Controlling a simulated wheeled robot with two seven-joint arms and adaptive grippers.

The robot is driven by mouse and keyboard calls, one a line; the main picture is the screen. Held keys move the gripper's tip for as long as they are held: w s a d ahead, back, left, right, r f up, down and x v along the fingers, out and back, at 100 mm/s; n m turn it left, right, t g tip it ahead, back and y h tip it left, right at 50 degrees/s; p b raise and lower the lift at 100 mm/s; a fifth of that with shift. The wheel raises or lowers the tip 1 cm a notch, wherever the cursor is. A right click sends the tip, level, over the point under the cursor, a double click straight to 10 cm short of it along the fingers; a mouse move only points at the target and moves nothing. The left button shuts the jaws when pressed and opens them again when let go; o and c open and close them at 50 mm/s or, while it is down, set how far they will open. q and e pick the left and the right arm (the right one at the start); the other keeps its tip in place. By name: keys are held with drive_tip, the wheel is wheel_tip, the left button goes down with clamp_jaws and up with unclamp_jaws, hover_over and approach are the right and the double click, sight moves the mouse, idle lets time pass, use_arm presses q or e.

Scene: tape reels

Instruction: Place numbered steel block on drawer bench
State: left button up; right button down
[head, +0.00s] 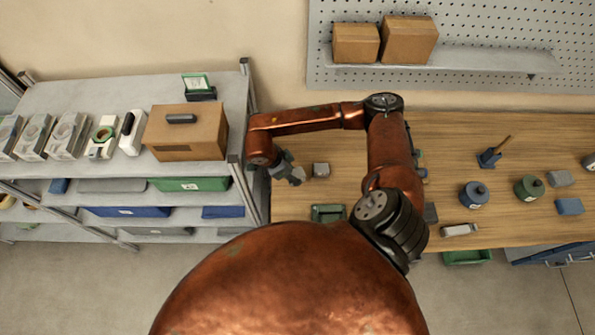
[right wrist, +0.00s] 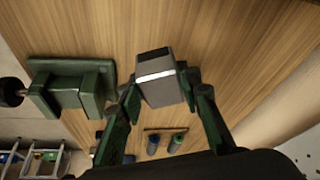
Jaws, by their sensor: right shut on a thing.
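The steel block (right wrist: 155,85) is a grey box with a white band across it, and no number is legible. In the right wrist view my right gripper (right wrist: 161,92) has its dark green fingers closed on both sides of it. In the head view a small grey block (head: 321,170), seemingly the same one, shows at the tips of my right gripper (head: 298,175), over the left part of the wooden drawer bench (head: 455,140). The bench's wood also fills much of the right wrist view (right wrist: 225,40). I cannot tell whether the block touches the wood. My left gripper is not in view.
A green vise (head: 328,213) sits at the bench's front left, near the block. Blue and green round containers (head: 474,194) and small blocks stand at the right. A metal shelf rack (head: 235,105) with a cardboard box (head: 187,132) stands close left of my gripper.

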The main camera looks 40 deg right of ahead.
sight(296, 172)
drive_tip(key=d+f, duration=0.1)
drive_tip(key=w+d+f, duration=0.1)
drive_tip(key=f, duration=0.1)
drive_tip(key=w+d+f+p, duration=0.1)
drive_tip(key=f, duration=0.1)
drive_tip(key=shift+w+d+f, duration=0.1)
drive_tip(key=shift+w+f, duration=0.05)
drive_tip(key=shift+w, duration=0.1)
drive_tip(key=shift+w+d+f+p, duration=0.15)
drive_tip(key=shift+f+p, duration=0.2)
drive_tip(key=shift+f, duration=1.4)
drive_tip(key=c, duration=1.4)
unclamp_jaws()
drive_tip(key=shift+r, duration=0.1)
drive_tip(key=s+b+v, duration=0.1)
drive_tip(key=b+v, duration=0.1)
drive_tip(key=v, duration=0.5)
drive_tip(key=shift+w, duration=0.5)
drive_tip(key=shift+r, duration=0.15)
